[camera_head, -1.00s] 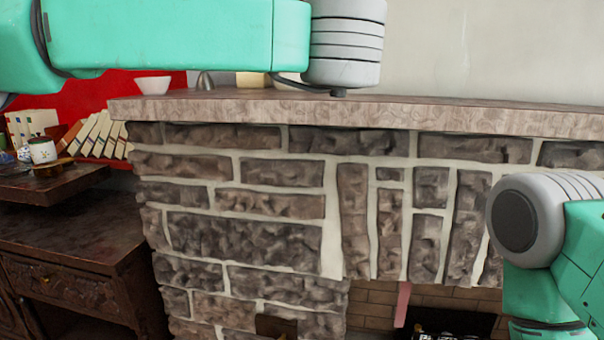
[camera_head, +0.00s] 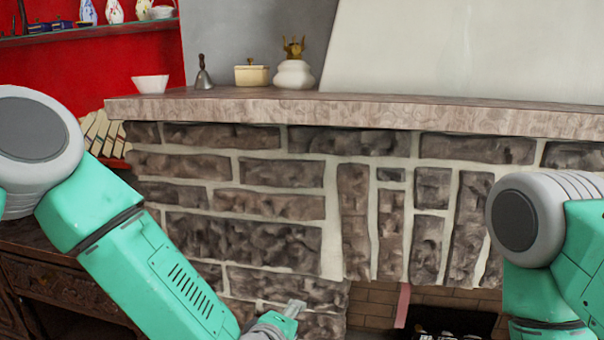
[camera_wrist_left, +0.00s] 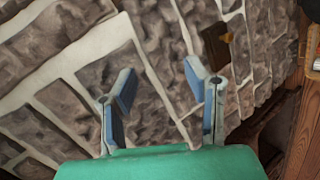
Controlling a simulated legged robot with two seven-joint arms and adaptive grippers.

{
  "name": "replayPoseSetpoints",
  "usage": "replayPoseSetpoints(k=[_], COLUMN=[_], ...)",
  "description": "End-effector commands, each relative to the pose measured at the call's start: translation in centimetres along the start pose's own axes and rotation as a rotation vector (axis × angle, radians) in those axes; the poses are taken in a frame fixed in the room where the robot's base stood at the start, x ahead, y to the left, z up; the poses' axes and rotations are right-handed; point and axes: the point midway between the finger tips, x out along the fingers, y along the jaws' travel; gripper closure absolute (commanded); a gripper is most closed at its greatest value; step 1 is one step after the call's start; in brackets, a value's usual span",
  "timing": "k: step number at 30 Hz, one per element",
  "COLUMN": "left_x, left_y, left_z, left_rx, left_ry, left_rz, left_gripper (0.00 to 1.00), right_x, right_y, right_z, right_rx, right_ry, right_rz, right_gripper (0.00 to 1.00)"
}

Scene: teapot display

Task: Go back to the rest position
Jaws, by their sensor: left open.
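My left arm comes in from the left in the head view and points down in front of the stone fireplace. Its gripper (camera_head: 292,310) shows only in part at the bottom edge of that view. In the left wrist view the left gripper (camera_wrist_left: 160,88) is open, its two blue-padded fingers apart with nothing between them. The stone wall (camera_wrist_left: 155,50) lies beyond the fingers. On the right of the head view is a green and grey part of my right arm; its gripper is out of view.
A stone mantel (camera_head: 400,112) carries a white bowl (camera_head: 150,84), a bell (camera_head: 203,75), a lidded cream pot (camera_head: 251,75) and a white vessel with a gold top (camera_head: 294,72). A red shelf wall (camera_head: 120,65) with vases stands at left, above a dark wooden cabinet (camera_head: 70,290).

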Motion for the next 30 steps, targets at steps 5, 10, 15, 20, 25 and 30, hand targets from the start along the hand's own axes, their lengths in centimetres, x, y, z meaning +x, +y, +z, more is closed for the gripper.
replayPoseSetpoints(k=[5, 10, 15, 20, 25, 30], left_x=[-3.4, -9.6, -17.1, -22.1, -23.9, -23.8], left_y=[-13.6, -24.7, -32.6, -36.0, -37.0, -37.0], left_z=[-1.7, -4.4, -7.3, -9.1, -9.6, -9.6], left_rx=[0.368, 0.679, 0.912, 1.026, 1.061, 1.061], left_ry=[-0.121, -0.29, -0.485, -0.616, -0.666, -0.665], left_rz=[-0.249, -0.481, -0.675, -0.78, -0.812, -0.812], left_gripper=[0.58, 0.58, 0.58, 0.58, 0.58, 0.58], right_x=[-0.2, -0.3, -0.4, -0.4, -0.4, -0.4], right_y=[0.0, 0.0, 0.0, 0.0, 0.0, 0.0], right_z=[0.0, 0.0, 0.0, 0.0, 0.0, 0.0], right_rx=[0.0, 0.0, 0.0, 0.0, 0.0, 0.0], right_ry=[0.0, 0.0, 0.0, 0.0, 0.0, 0.0], right_rz=[0.0, 0.0, 0.0, 0.0, 0.0, 0.0], right_gripper=[0.6, 0.6, 0.6, 0.6, 0.6, 0.6])
